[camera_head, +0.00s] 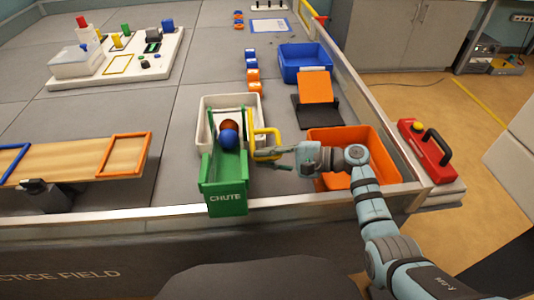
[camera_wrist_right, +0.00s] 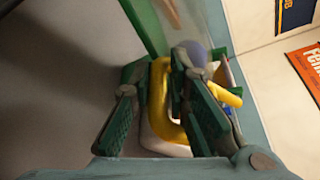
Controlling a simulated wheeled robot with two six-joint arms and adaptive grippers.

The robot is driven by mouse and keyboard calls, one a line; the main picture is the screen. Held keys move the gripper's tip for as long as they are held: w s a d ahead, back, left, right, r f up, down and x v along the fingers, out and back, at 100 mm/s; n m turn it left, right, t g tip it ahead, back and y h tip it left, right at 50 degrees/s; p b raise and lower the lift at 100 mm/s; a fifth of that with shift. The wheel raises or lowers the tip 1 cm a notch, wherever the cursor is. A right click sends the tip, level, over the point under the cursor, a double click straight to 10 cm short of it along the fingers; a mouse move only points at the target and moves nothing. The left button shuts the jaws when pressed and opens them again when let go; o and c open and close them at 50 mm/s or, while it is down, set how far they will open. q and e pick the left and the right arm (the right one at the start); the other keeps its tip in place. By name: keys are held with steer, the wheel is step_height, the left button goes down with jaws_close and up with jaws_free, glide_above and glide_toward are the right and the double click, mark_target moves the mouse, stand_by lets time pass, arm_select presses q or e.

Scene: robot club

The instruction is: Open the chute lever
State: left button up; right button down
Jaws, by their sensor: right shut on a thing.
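The green chute (camera_head: 224,180), marked CHUTE, stands at the table's front edge. A brown-red ball (camera_head: 229,126) and a blue ball (camera_head: 228,140) sit in it, close together. The yellow chute lever (camera_head: 275,142) is a bent bar on the chute's right side. My right gripper (camera_head: 268,154) reaches it from the right and is shut on it. In the right wrist view the yellow lever (camera_wrist_right: 159,100) passes between the green-padded fingers of my right gripper (camera_wrist_right: 160,100). Part of the lever is hidden by a finger. My left gripper is not in view.
A white bin (camera_head: 258,104) is behind the chute. An orange bin (camera_head: 375,137) is under my right forearm, and a blue bin (camera_head: 283,65) is farther back. A wooden ramp (camera_head: 85,160) lies left. A metal rail (camera_head: 290,200) edges the table. Grey table left of the chute is clear.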

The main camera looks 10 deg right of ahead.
steer(key=shift+a, duration=0.1)
steer(key=c, duration=1.6)
jaws_free()
steer(key=shift+r, duration=0.1)
steer(key=shift+c, duration=0.2)
steer(key=shift+o, duration=0.2)
steer(key=shift+w+a, duration=0.1)
steer(key=shift+a, duration=0.05)
steer(key=v, duration=1.2)
